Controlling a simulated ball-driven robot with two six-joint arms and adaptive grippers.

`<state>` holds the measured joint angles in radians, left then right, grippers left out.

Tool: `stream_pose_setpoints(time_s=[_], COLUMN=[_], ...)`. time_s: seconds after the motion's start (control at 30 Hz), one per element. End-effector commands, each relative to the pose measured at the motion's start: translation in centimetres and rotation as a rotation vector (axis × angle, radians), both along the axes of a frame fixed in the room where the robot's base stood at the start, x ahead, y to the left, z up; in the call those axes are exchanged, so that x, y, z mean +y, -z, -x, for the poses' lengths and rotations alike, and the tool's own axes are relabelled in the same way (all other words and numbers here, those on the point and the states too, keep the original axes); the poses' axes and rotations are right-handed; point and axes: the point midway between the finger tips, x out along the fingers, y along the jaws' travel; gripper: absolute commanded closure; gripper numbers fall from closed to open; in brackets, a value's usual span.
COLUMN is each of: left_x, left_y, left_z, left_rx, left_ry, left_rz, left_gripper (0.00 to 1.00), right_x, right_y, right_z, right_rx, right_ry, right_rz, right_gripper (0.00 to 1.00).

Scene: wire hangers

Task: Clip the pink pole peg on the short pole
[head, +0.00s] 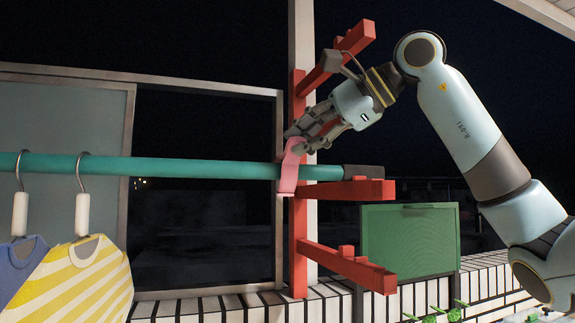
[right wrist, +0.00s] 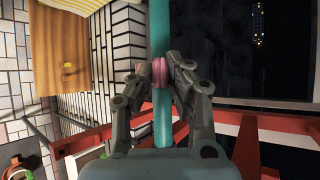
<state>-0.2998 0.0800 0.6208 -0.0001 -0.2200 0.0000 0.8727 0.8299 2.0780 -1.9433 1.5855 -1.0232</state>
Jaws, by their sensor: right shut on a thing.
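The pink pole peg (head: 289,166) is at the teal pole (head: 200,170), near the pole's right end. It crosses in front of the pole, with its top above and its lower end just below. My right gripper (head: 298,143) is shut on the peg's upper part. In the right wrist view the peg (right wrist: 158,73) sits between the two fingertips, in line with the pole (right wrist: 161,30). I cannot tell whether the peg wraps fully around the pole. Only one pole shows. My left gripper is not in view.
A red bracket post (head: 299,230) with several arms stands just right of the peg; the pole's dark end cap (head: 363,171) lies above the middle arm. A yellow striped shirt (head: 85,280) and a blue one hang at the left. A green panel (head: 410,240) stands at the lower right.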

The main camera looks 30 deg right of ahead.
Motion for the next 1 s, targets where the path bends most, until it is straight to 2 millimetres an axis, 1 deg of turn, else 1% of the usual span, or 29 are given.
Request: stream_pose_setpoints(time_s=[0.17, 1.0], left_x=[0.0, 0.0], left_y=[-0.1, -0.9], left_z=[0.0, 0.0], left_rx=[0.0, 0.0], left_ry=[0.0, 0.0], left_rz=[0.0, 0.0], left_gripper=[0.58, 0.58], right_x=[0.1, 1.3], right_y=[-0.4, -4.0], right_z=[0.5, 5.7], right_rx=[-0.003, -0.002], right_ry=[0.0, -0.001], right_rz=[0.001, 0.001], right_gripper=[0.98, 0.98])
